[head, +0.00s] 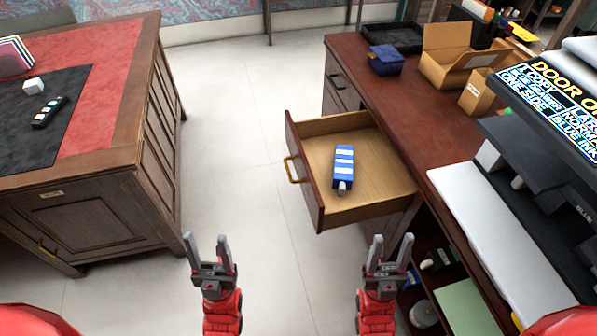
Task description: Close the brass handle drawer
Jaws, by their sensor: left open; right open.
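The brass handle drawer (393,193) is pulled well out from the reddish-brown desk on the right. Its brass handle (292,169) is on the front panel, which faces left. A blue and white object (343,165) lies inside the drawer. My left gripper (208,242) is open and empty, over the floor to the left of and nearer than the drawer. My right gripper (390,243) is open and empty, just nearer than the drawer's near side in the picture. Neither gripper appears to touch the drawer or its handle.
The right desk top (400,95) carries cardboard boxes (447,60), a blue box (386,58) and a printer-like machine (540,150). Open shelves (460,265) are below it. A leather-topped desk (110,100) stands at left. Pale floor (240,130) between the desks is clear.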

